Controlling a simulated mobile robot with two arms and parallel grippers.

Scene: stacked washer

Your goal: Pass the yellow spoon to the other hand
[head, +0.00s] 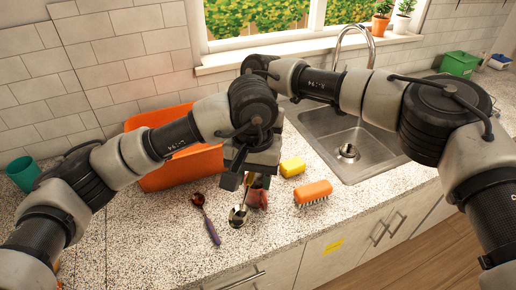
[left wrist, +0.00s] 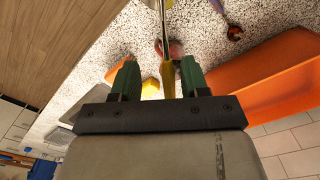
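The yellow-handled spoon shows in the left wrist view with its yellow handle (left wrist: 168,75) between my left fingers and its silver shaft running to the top edge.
A purple-handled spoon (head: 206,219) lies left of the bowl. A reddish object (head: 258,199), a yellow sponge (head: 292,166) and an orange brush (head: 313,192) are to the right. An orange bin (head: 165,172) stands behind; the sink (head: 350,145) is at right.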

